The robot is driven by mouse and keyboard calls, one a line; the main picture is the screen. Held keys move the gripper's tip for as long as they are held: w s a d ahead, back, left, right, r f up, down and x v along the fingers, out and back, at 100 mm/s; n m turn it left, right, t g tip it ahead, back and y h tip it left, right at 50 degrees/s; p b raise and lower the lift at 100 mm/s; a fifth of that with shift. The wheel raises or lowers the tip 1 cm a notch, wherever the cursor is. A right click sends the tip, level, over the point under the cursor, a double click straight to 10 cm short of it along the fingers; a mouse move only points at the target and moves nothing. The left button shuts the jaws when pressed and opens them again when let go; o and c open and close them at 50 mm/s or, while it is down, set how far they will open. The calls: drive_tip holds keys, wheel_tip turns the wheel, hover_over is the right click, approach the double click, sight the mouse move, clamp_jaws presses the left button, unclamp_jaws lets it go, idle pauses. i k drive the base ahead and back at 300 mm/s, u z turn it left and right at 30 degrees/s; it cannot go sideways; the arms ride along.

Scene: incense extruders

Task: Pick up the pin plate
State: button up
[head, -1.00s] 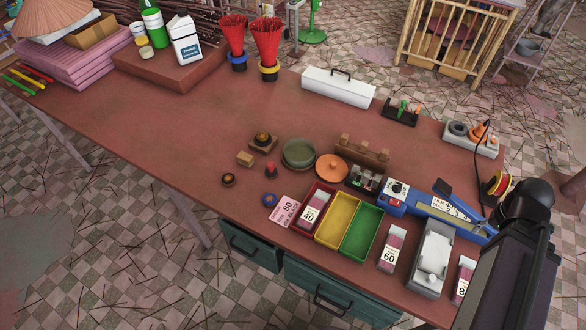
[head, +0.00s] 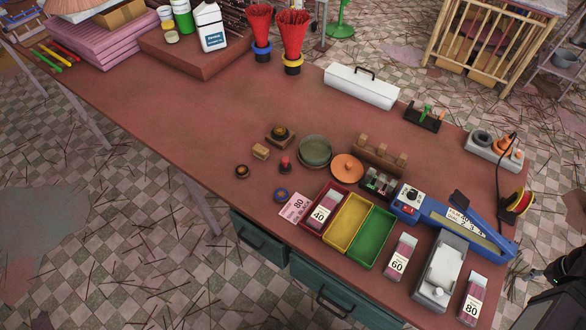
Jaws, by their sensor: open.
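I cannot tell for sure which thing is the pin plate. Several small round parts lie near the middle of the table's front side. A dark disc with a brass-brown top (head: 281,132) sits on a wooden block. A small dark disc with a brown centre (head: 242,171) lies to its lower left. A blue disc (head: 281,195) lies beside the pink card, and a small part with a red knob (head: 286,163) stands above it. My gripper is not in view; only a dark part of my arm shows at the lower right edge.
Red, yellow and green trays (head: 349,221) stand right of the small parts. A green-grey round dish (head: 315,151), an orange lid (head: 346,168) and a wooden rack (head: 381,157) stand close by. A blue sealer (head: 455,219) lies further right. The table's (head: 200,110) left middle is clear.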

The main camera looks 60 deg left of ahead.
sight(284, 166)
drive_tip(key=z, duration=0.1)
drive_tip(key=k, duration=1.9)
drive_tip(key=u, duration=1.4)
drive_tip(key=i, duration=0.8)
drive_tip(key=z, duration=0.1)
